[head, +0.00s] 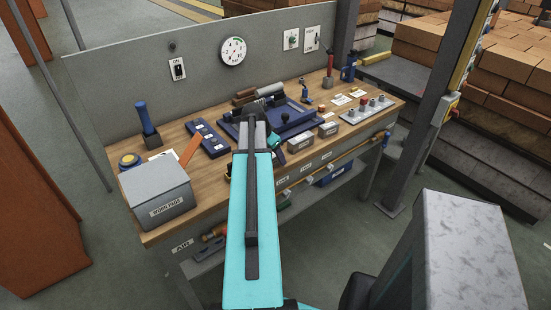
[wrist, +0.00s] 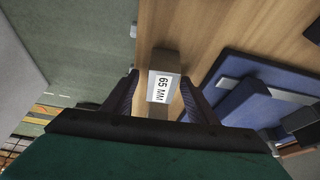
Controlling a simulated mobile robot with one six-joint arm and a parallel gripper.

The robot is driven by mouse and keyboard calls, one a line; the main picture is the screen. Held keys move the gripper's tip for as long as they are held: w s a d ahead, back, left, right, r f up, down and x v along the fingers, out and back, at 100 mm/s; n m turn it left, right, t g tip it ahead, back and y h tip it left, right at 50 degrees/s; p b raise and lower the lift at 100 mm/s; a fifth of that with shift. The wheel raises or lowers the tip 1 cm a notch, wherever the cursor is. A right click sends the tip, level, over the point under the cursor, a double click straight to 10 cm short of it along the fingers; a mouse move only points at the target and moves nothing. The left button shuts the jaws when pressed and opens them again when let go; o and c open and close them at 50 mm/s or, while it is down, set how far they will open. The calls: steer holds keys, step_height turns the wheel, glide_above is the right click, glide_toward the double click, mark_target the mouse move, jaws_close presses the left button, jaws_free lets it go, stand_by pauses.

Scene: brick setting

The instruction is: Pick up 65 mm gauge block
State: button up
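The 65 mm gauge block (wrist: 164,62), a grey block with a white "65 MM" label, stands on the wooden bench top in the wrist view. My gripper (wrist: 160,76) is open, with one dark finger on each side of the block. A gap shows at the left finger; the right finger is close to the block, and contact there is unclear. In the head view my teal arm covers the spot where the gripper works, and I cannot make out this block there. Two similar grey blocks (head: 300,143) (head: 327,130) stand to the right of the arm.
In the wrist view a blue fixture (wrist: 240,97) lies close right of the block. The bench's front edge is close on the left.

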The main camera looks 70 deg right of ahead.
steer(key=c, duration=1.2)
steer(key=shift+r, duration=0.15)
steer(key=shift+r+b, duration=0.8)
steer(key=shift+r, duration=0.7)
steer(key=shift+s+a+r, duration=0.1)
steer(key=shift+s+a, duration=0.05)
steer(key=shift+a, duration=0.15)
steer(key=s+a+b, duration=0.5)
steer(key=a+b, duration=0.5)
steer(key=a, duration=0.1)
steer(key=shift+s+a+r, duration=0.3)
steer(key=shift+a+r, duration=0.05)
steer(key=shift+r, duration=0.1)
steer(key=shift+a+b, duration=0.1)
steer(key=shift+b, duration=0.35)
